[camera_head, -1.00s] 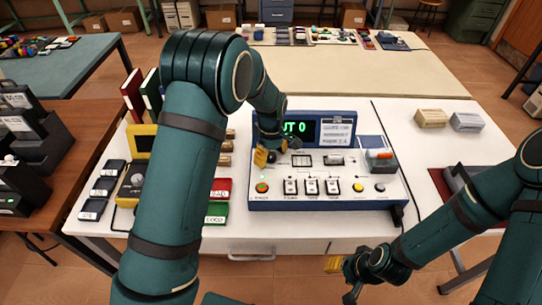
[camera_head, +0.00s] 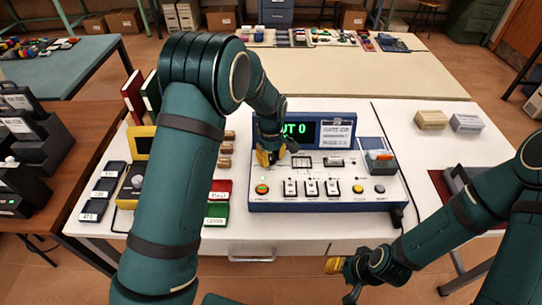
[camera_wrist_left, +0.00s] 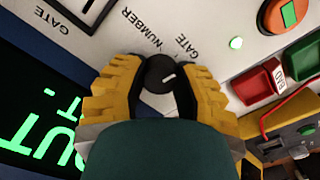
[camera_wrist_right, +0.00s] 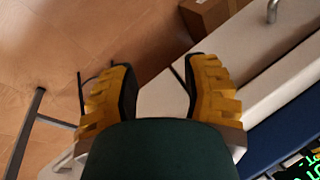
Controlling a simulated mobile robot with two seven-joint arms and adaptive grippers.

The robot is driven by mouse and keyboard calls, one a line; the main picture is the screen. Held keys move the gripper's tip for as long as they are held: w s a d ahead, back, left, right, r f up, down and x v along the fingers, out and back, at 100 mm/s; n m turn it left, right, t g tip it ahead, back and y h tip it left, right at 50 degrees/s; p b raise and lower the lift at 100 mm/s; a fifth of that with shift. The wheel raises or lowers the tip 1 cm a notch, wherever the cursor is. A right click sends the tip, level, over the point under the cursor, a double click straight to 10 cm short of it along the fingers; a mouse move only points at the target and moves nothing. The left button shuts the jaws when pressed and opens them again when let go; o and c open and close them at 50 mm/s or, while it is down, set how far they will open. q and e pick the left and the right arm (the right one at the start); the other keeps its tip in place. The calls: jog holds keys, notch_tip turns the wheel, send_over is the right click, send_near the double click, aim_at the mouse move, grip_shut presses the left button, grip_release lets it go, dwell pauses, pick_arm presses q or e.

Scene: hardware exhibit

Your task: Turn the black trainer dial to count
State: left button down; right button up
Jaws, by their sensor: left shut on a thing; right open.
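The black trainer dial (camera_wrist_left: 160,74) is a round knob with a white pointer line, on the pale panel of the trainer (camera_head: 320,203). Labels reading NUMBER and GATE are printed around it. My left gripper (camera_wrist_left: 157,75) has its yellow fingers on both sides of the dial and is shut on it. In the head view my left gripper (camera_head: 268,158) reaches the panel's left part and largely hides the dial. The green display (camera_head: 298,128) is partly covered; "UT 0" shows. My right gripper (camera_head: 338,265) is open and empty in front of the table; its spread fingers show in the right wrist view (camera_wrist_right: 160,90).
Red and green trays (camera_head: 217,213) and a yellow meter (camera_head: 132,188) stand left of the trainer. Two small boxes (camera_head: 431,119) sit at the right.

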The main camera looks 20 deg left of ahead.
aim_at(271, 157)
pick_arm(q)
jog(key=m, duration=0.4)
jog(key=shift+p, duration=0.3)
jog(key=shift+m, duration=1.7)
jog(key=c, duration=0.6)
grip_release()
notch_tip(271, 157, up, 12)
